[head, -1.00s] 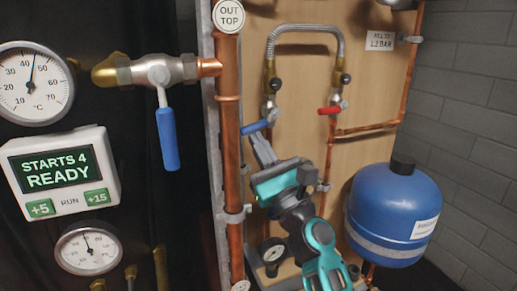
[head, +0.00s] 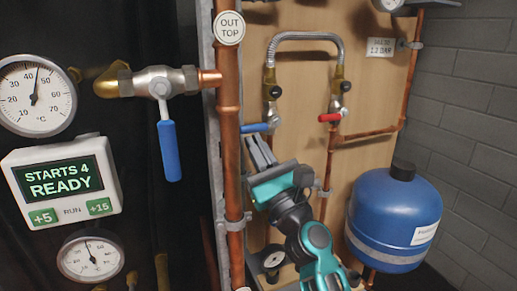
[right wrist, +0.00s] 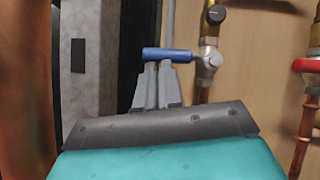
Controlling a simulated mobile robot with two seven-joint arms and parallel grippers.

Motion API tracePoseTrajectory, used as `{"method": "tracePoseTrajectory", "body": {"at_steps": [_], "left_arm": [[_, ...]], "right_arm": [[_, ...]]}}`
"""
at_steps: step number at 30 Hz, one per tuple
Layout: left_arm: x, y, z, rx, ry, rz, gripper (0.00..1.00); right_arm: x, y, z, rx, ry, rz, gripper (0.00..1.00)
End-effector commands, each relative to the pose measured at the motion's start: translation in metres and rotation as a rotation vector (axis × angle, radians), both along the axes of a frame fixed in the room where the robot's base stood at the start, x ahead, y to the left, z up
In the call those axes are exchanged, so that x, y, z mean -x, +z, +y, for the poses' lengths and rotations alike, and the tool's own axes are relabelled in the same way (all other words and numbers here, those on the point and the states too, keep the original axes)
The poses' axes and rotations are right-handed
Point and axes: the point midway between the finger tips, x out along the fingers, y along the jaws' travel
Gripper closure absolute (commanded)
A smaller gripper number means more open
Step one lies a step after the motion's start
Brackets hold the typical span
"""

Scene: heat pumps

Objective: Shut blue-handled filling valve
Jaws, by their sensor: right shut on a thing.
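The filling valve's blue handle (head: 254,128) sits at the lower left end of the braided filling loop. It lies level, pointing left from the valve body, across the upright pipe. In the right wrist view the blue handle (right wrist: 168,54) runs level just at my fingertips. My right gripper (head: 258,145) reaches up from below. Its fingers (right wrist: 157,72) are close together on the handle's left part, and their exact grip on it is partly hidden. My left gripper is not in view.
A red-handled valve (head: 330,117) is on the loop's right leg. A copper pipe (head: 228,120) stands just left of my gripper. A blue tank (head: 395,215) stands at right.

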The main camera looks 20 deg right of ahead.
Motion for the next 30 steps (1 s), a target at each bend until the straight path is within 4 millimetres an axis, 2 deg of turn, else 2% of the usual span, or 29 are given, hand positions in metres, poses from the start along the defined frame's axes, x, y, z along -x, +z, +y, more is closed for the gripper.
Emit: {"method": "tracePoseTrajectory", "body": {"at_steps": [4,8,15,20,24,30], "left_arm": [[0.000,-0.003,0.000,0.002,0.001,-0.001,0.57],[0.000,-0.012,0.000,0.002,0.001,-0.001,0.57],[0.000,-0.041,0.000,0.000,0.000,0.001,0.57],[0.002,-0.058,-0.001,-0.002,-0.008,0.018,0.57],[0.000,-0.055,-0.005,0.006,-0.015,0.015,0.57],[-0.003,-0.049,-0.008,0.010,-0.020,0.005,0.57]], "right_arm": [[0.005,-0.001,0.003,0.005,0.010,-0.006,1.00],[0.019,-0.015,-0.001,0.004,0.006,-0.002,1.00],[0.064,-0.048,-0.011,0.002,0.002,0.000,1.00],[0.089,-0.064,-0.016,0.001,0.001,0.000,1.00],[0.102,-0.070,-0.019,-0.001,0.000,0.000,1.00],[0.107,-0.070,-0.020,-0.001,0.000,-0.001,1.00]]}}
